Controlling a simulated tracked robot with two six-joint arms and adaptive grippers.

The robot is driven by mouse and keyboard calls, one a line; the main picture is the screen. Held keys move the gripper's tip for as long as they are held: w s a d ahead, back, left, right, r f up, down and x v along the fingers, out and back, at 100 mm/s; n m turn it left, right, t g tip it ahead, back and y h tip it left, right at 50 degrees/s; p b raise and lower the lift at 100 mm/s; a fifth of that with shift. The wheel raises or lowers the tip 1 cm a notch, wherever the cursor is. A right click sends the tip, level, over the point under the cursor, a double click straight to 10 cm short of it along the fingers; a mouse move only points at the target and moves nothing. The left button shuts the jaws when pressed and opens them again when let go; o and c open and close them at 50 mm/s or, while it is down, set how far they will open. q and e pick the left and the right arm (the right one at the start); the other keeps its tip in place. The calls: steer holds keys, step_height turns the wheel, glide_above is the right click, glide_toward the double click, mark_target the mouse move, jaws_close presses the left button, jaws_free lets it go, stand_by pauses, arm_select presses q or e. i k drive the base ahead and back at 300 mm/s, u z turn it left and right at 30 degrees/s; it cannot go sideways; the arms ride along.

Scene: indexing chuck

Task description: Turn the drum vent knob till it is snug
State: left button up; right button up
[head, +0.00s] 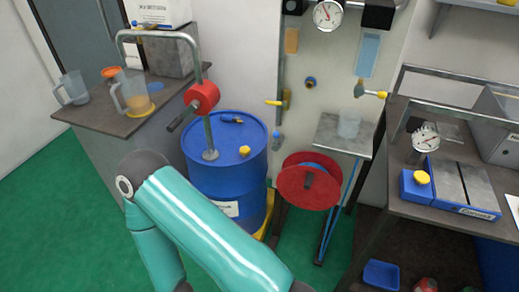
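A small dark blue fitting (231,120) with a yellow part lies at the back of the lid. A red hand pump (203,97) with a grey pipe rises from the lid's left side. My teal arm crosses in front of the drum's lower part. Neither of my grippers is in view.
A bench (95,117) with jugs stands left of the drum. A red hose reel (308,183) is close on its right. A grey shelf (342,135) and a right workbench (450,213) lie beyond. The pump pipe arches above the lid.

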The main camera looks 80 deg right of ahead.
mark_target(244, 151)
steer(key=z, duration=1.45)
steer(key=i, duration=0.95)
steer(key=z, duration=0.05)
